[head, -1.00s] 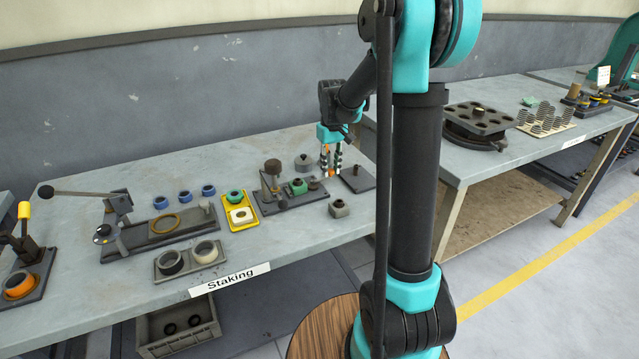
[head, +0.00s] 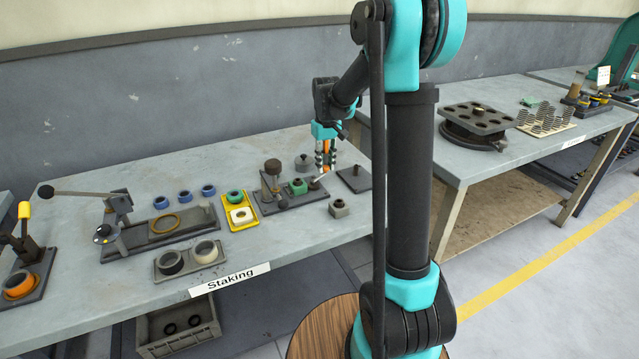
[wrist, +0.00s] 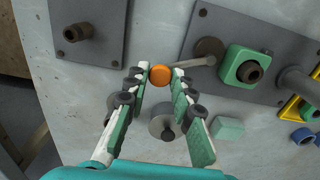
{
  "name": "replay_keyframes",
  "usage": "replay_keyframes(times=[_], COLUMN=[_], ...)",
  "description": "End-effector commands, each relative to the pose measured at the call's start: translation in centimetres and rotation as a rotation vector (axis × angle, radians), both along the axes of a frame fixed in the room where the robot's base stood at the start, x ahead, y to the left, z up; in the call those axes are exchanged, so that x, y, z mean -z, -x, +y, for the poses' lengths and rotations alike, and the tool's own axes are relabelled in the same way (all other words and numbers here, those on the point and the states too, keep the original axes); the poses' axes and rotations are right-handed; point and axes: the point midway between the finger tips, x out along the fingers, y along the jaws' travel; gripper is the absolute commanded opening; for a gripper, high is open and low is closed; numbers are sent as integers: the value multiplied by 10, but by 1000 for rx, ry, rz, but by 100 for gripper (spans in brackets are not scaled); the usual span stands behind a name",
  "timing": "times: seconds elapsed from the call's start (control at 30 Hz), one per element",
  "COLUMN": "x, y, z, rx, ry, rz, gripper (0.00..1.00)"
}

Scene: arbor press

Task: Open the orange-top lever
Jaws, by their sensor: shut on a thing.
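The orange top (wrist: 160,74) of the lever sits between my gripper's fingertips in the wrist view. My gripper (wrist: 162,76) is shut on it, one finger on each side. The lever's grey rod (wrist: 195,62) runs right from the top to a round dark post on a grey base plate. In the head view my gripper (head: 325,163) points down over the right end of that base plate (head: 266,203), and the rod (head: 319,179) shows as a short light bar below the fingers. The fingers partly hide the orange top there.
A grey disc with a stem (wrist: 168,127) and a pale green block (wrist: 228,128) lie close to the fingers. A flat plate with a post (head: 355,178) stands to the right.

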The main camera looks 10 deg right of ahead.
Motion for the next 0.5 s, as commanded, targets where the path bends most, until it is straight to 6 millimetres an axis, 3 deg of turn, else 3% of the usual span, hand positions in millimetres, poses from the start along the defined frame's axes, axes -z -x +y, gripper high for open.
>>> replay_keyframes(times=[0.5], x=[0], y=[-12], z=[11], rx=[0], ry=[2], rz=[-3], gripper=[7])
